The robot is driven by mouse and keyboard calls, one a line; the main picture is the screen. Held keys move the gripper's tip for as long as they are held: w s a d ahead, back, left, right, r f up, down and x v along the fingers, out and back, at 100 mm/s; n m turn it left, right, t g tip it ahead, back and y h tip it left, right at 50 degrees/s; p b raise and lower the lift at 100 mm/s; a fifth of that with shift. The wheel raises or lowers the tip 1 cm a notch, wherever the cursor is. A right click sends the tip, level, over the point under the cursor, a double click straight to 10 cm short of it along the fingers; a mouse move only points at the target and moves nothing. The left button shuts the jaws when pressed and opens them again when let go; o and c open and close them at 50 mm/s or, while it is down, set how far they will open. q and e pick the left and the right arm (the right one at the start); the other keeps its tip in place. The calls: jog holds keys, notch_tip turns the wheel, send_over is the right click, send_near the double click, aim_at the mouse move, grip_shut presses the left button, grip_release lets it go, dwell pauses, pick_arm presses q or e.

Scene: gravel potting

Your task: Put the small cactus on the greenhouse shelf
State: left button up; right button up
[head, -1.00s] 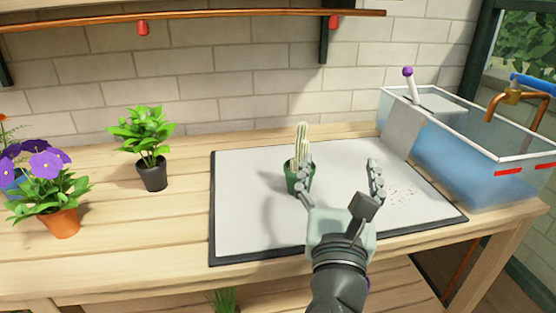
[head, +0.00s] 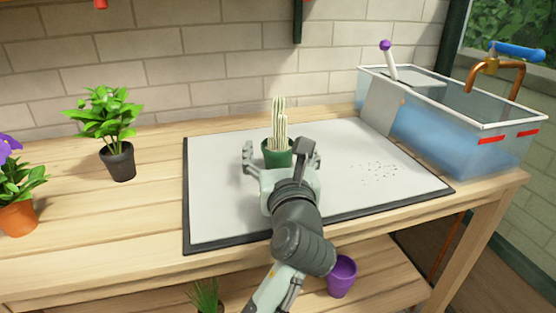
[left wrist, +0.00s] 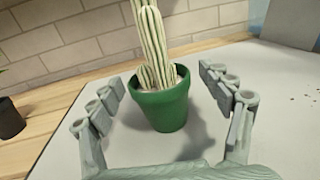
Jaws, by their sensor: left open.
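The small cactus (head: 279,126) is pale and ribbed and stands upright in a green pot (head: 276,152) on the grey mat (head: 215,195). My left gripper (head: 277,158) is open, low over the mat, with one finger on each side of the pot. In the left wrist view the cactus (left wrist: 152,45) and its green pot (left wrist: 162,107) stand between the open fingers of the left gripper (left wrist: 172,105), with a gap on both sides. The lower front of the pot is hidden by the gripper in the head view. My right gripper is not in view. No greenhouse shelf can be made out for certain.
A leafy plant in a black pot (head: 118,162) and a purple-flowered plant in an orange pot (head: 18,217) stand on the left of the bench. A clear tub (head: 455,135) stands at the right. A purple pot (head: 341,277) is on the lower shelf.

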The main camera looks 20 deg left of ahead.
pick_arm(q)
jog(key=shift+w, duration=0.2)
jog(key=c, duration=1.6)
jog(key=shift+r, duration=0.2)
